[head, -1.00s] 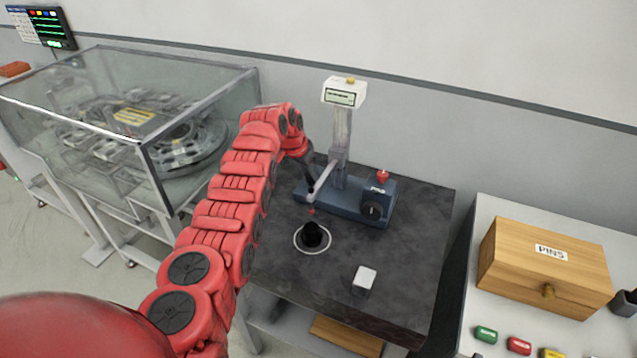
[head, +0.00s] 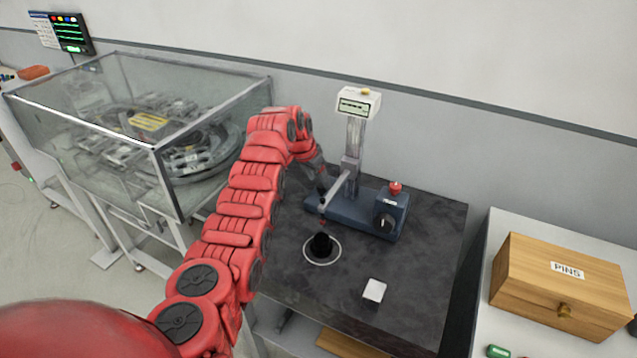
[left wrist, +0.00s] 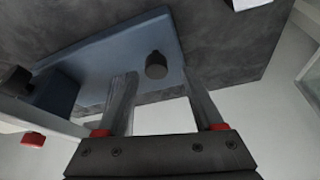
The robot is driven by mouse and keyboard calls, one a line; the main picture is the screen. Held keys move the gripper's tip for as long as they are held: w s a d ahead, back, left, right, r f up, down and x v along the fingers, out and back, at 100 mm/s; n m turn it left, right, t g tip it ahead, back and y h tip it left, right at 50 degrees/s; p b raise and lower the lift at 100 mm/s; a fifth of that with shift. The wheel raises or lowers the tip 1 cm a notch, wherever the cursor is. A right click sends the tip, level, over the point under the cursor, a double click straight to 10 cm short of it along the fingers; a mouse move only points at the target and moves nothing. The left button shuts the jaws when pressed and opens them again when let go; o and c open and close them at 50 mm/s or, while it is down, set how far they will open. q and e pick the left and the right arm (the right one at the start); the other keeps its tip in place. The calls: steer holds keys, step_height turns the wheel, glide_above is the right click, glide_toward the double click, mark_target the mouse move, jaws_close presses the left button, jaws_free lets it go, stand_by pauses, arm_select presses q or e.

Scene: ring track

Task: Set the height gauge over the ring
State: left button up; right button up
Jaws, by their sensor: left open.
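The height gauge (head: 357,212) stands upright on a dark stone plate (head: 410,270), with a blue base, a post, a display head (head: 358,102) and a side arm carrying a probe. The white ring mark (head: 322,262) lies in front of the base with a short black piece (head: 321,244) in it. The probe hangs a little above and behind the black piece. My left gripper (head: 320,184) is beside the probe arm, partly hidden. In the left wrist view my left gripper (left wrist: 158,78) is open, with a dark round knob (left wrist: 156,65) between its fingertips; contact is unclear. My right gripper is out of view.
A glass-walled case (head: 90,120) with machinery stands at the left. A wooden pins box (head: 530,290) is on a white bench at the right. A small white block (head: 374,290) lies on the plate's front. The plate's right side is clear.

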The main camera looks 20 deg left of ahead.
arm_select(q)
steer(key=b+v, duration=0.2)
steer(key=v, duration=1.3)
steer(key=shift+s+a+b, duration=0.15)
steer(key=shift+a+b, duration=0.1)
steer(key=shift+b, duration=0.05)
steer(key=shift+r, duration=0.2)
